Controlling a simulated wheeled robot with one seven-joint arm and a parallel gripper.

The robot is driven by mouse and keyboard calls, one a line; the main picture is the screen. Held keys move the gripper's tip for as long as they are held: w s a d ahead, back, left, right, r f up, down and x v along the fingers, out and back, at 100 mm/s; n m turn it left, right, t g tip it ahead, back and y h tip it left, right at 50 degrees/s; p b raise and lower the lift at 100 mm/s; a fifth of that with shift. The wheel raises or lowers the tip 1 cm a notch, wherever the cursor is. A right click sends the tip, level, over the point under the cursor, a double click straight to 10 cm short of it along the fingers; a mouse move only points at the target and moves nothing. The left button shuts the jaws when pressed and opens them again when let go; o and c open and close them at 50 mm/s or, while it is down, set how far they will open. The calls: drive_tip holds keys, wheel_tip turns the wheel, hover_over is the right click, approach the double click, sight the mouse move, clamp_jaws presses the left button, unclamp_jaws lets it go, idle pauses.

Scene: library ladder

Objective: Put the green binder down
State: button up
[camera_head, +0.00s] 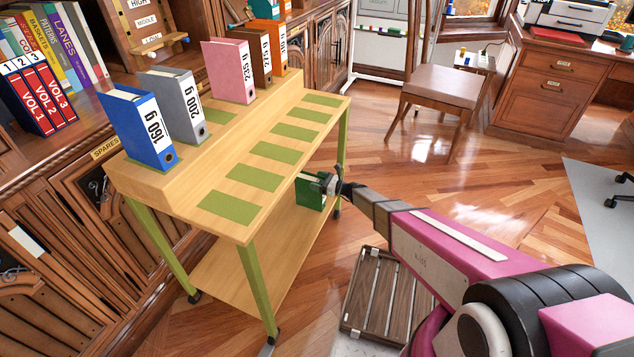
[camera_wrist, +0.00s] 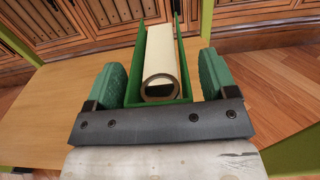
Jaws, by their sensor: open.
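The green binder (camera_head: 308,193) stands on the lower shelf of the wooden cart, near its right end. In the wrist view the green binder (camera_wrist: 186,68) lies between my fingers, with a cream filling that has a rounded hollow end. My gripper (camera_head: 328,183) is at the near side of the binder, below the cart's top. In the wrist view my gripper (camera_wrist: 162,82) is open, with a green pad on each side of the binder and a narrow gap showing at each side. The binder's underside is hidden.
The wooden cart (camera_head: 225,277) has green legs and several green rectangles on its top. A blue binder (camera_head: 133,128), a grey binder (camera_head: 174,105), a pink binder (camera_head: 229,71) and orange-brown ones stand on its raised back ledge. A chair (camera_head: 447,85) and a slatted wooden platform (camera_head: 385,300) are nearby.

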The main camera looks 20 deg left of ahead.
drive_tip(key=s+d, duration=0.1)
drive_tip(key=d, duration=1)
drive_tip(key=s+d+r+n+h, duration=0.5)
drive_tip(key=d+r+n+h, duration=0.1)
drive_tip(key=d, duration=0.7)
drive_tip(key=s+d+r+n+g+h, duration=0.1)
drive_tip(key=s+d+r+n+h, duration=0.5)
drive_tip(key=d, duration=0.8)
drive_tip(key=s+d+r+n+h, duration=0.6)
drive_tip(key=d+r, duration=0.3)
drive_tip(key=d, duration=0.5)
drive_tip(key=shift+s+r+n+g, duration=0.15)
drive_tip(key=shift+r+n+g, duration=0.15)
drive_tip(key=shift+n, duration=0.2)
drive_tip(key=shift+a+f, duration=0.1)
